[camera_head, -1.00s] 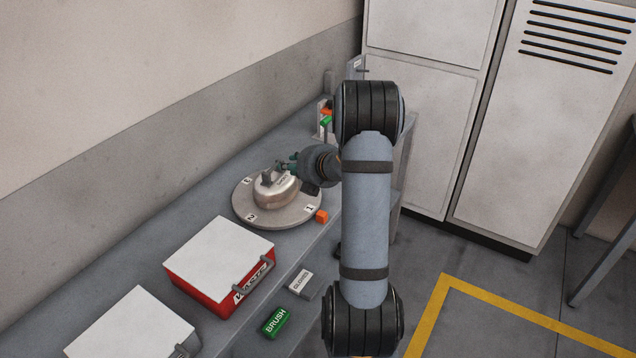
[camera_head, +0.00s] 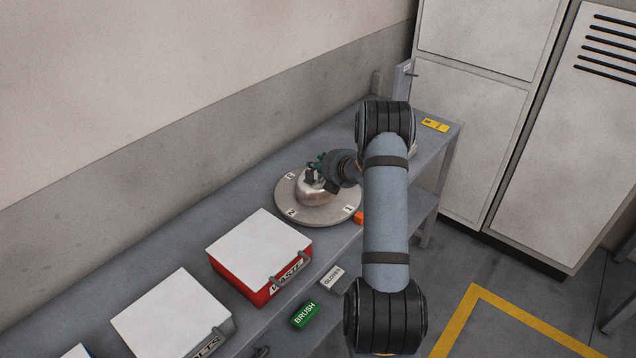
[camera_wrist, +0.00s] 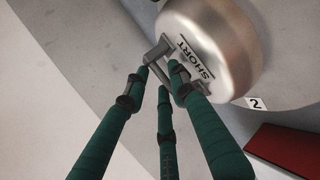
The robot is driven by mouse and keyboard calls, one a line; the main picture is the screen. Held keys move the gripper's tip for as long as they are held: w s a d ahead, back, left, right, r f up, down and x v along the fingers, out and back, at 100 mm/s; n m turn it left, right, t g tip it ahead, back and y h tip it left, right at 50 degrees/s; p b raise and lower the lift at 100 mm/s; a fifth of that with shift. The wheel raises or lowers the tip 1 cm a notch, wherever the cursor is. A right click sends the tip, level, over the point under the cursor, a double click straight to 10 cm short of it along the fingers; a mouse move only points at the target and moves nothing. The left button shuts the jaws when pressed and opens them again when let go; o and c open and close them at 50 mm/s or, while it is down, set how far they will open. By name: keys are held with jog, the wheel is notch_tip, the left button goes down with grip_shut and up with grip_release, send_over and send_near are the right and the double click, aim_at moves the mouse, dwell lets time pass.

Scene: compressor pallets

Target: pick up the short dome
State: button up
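The short dome (camera_head: 313,190) is a rounded metal cover with a handle on top. It is over the grey round turntable (camera_head: 337,211); I cannot tell whether its base touches it. The wrist view shows the dome (camera_wrist: 240,45) close up, with the word SHORT on its top and a grey handle (camera_wrist: 157,48). My gripper (camera_head: 324,170) is at the handle. In the wrist view the green fingertips of my gripper (camera_wrist: 160,74) converge around the handle. Whether they press on it is unclear.
An orange block (camera_head: 358,217) lies by the turntable, partly behind my arm. A yellow card (camera_head: 435,125) lies at the far end.

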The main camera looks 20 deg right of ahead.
jog(key=shift+c, duration=0.5)
grip_shut()
dwell(0.3)
jog(key=shift+w+r, duration=0.1)
